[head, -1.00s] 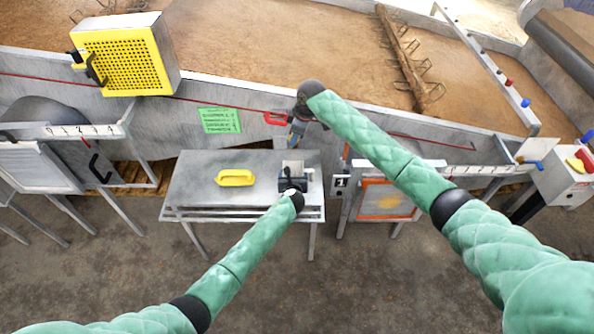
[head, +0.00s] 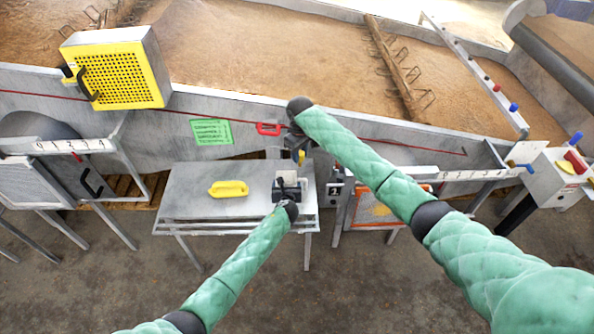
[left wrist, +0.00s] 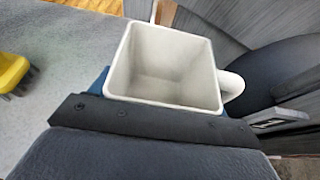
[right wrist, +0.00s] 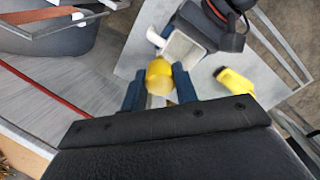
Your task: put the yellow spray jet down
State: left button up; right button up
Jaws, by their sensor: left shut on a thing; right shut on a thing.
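The yellow spray jet (right wrist: 160,77) is held between the blue fingertips of my right gripper (right wrist: 158,88), with its rounded yellow end showing. In the head view this gripper (head: 299,150) is above the back right part of the grey table (head: 190,200), behind my left gripper (head: 286,192). My left gripper is shut on a white square open-topped jug (left wrist: 165,68), which looks empty. The jug's handle (left wrist: 233,85) points right in the left wrist view. In the right wrist view the jug (right wrist: 186,47) is just beyond the spray jet. I cannot tell whether the jug touches the table.
A yellow brush (head: 229,188) lies left of the jug on the table. The table's left part is free. A large grey bin wall with a green sign (head: 211,132) rises behind it. A red handle (head: 268,129) and a yellow perforated box (head: 115,75) are on the wall.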

aim_at(300, 166)
jog(key=shift+f, duration=3.4)
jog(key=shift+f, duration=0.15)
jog(key=o, duration=1)
jog(key=shift+c, duration=0.2)
notch_tip(300, 166, up, 12)
jog(key=shift+r, duration=0.15)
pick_arm(q)
jog(key=o, duration=1.1)
